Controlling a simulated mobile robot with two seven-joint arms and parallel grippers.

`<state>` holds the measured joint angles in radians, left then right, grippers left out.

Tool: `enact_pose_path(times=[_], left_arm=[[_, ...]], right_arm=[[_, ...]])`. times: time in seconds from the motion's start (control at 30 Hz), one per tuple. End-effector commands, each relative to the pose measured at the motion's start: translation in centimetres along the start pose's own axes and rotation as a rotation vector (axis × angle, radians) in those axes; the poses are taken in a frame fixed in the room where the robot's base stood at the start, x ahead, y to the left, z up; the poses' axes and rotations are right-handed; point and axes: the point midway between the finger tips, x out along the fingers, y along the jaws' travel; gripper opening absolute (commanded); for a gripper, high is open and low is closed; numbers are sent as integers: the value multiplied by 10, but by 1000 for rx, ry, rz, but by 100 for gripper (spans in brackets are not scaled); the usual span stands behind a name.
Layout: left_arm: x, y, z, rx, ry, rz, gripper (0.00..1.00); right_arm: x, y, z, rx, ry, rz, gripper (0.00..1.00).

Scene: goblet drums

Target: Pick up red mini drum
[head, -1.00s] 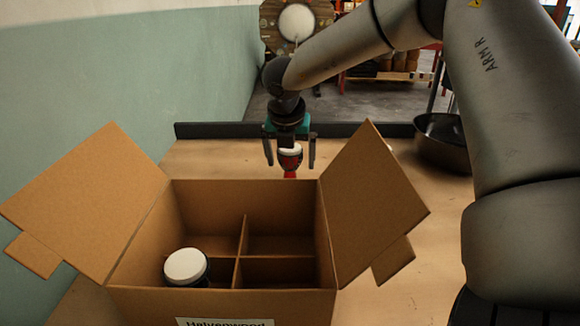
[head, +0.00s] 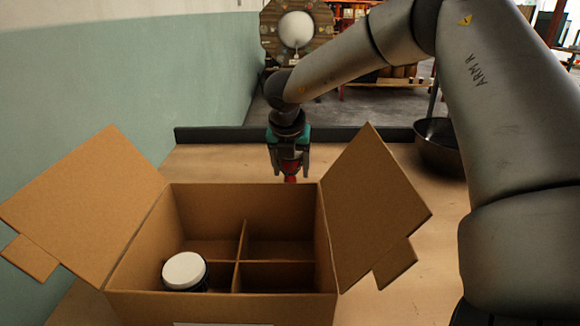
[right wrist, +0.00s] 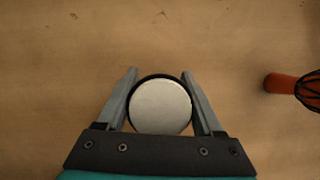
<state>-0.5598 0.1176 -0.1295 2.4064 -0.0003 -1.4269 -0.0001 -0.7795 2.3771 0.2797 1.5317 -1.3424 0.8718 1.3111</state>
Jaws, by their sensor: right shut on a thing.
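The red mini drum (head: 290,178) stands on the table just behind the open cardboard box, with only its lower red part showing in the head view. In the right wrist view its round white head (right wrist: 161,107) with a dark rim lies between the two fingers. My right gripper (head: 289,165) comes down from above and is shut on the drum, one finger on each side. It also shows in the right wrist view (right wrist: 163,98). My left gripper is not in view.
The cardboard box (head: 334,230) has dividers and raised flaps. A white-topped drum (head: 185,270) sits in its front left compartment. A dark bowl (head: 440,148) stands at the right. An orange-brown drum (right wrist: 284,84) lies at the right in the right wrist view.

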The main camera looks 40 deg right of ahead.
Motion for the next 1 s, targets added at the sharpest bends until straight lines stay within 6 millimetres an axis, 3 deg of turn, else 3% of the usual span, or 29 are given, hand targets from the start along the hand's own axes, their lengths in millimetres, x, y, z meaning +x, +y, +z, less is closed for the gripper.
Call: enact_pose_path(times=[0.03,0.23,0.67,0.87,1.0], left_arm=[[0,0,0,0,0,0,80],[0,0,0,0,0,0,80],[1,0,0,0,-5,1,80],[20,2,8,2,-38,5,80],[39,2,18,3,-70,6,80]], right_arm=[[0,0,0,0,0,0,34],[0,0,0,0,0,0,12],[-8,0,4,1,-1,0,12],[-35,1,15,1,-4,2,12],[-68,1,29,3,-6,2,12]])
